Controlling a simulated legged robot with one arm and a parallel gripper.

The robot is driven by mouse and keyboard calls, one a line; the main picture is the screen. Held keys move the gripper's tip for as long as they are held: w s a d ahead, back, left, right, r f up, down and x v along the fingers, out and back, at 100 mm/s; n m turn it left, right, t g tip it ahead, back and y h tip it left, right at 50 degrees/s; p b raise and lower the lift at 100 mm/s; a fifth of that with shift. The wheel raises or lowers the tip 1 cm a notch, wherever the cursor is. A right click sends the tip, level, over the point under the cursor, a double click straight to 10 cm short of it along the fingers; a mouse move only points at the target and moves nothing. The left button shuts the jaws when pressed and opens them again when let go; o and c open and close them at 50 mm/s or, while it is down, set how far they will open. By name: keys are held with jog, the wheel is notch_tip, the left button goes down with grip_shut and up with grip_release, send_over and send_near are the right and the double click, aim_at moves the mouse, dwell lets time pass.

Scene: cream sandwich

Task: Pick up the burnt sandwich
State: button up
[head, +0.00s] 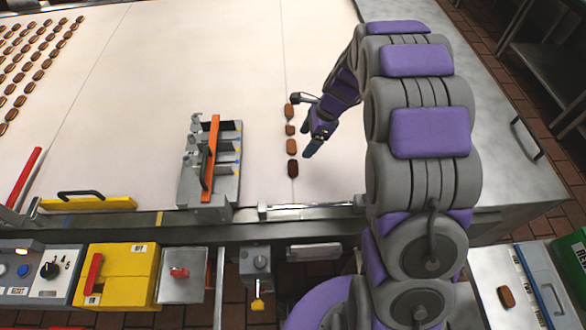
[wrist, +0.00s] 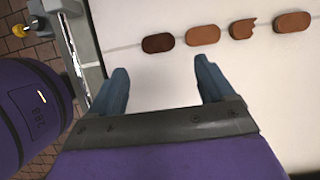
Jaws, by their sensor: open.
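The burnt sandwich (head: 292,169) is the darkest, nearest one in a short row on the pale belt. In the wrist view the burnt sandwich (wrist: 158,43) lies just beyond the space between my fingertips. My gripper (head: 309,151) is just right of the row in the head view, bent down toward the belt. In the wrist view my gripper (wrist: 161,66) has its two blue fingers wide apart with nothing between them.
The row also holds two whole lighter sandwiches (wrist: 202,35) (wrist: 292,21) and a bitten one (wrist: 243,28). A grey fixture with an orange bar (head: 210,160) stands left of the row. Many sandwiches (head: 30,65) lie far left. Another sandwich (head: 506,296) is at lower right.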

aim_at(293, 166)
jog(key=x, duration=0.4)
jog(key=d+b+x, duration=0.1)
jog(key=x, duration=0.1)
jog(key=shift+s+a+f, duration=0.1)
jog(key=shift+f, duration=0.45)
jog(key=b+x, duration=0.1)
jog(key=x, duration=0.2)
jog(key=a+b+x, duration=0.1)
jog(key=x, duration=0.1)
jog(key=shift+s+a+f, duration=0.1)
jog(key=shift+s+f, duration=0.05)
jog(key=shift+d, duration=0.6)
jog(key=shift+c, duration=0.4)
jog(key=shift+d, duration=0.1)
jog(key=c, duration=0.7)
jog(key=shift+a, duration=0.25)
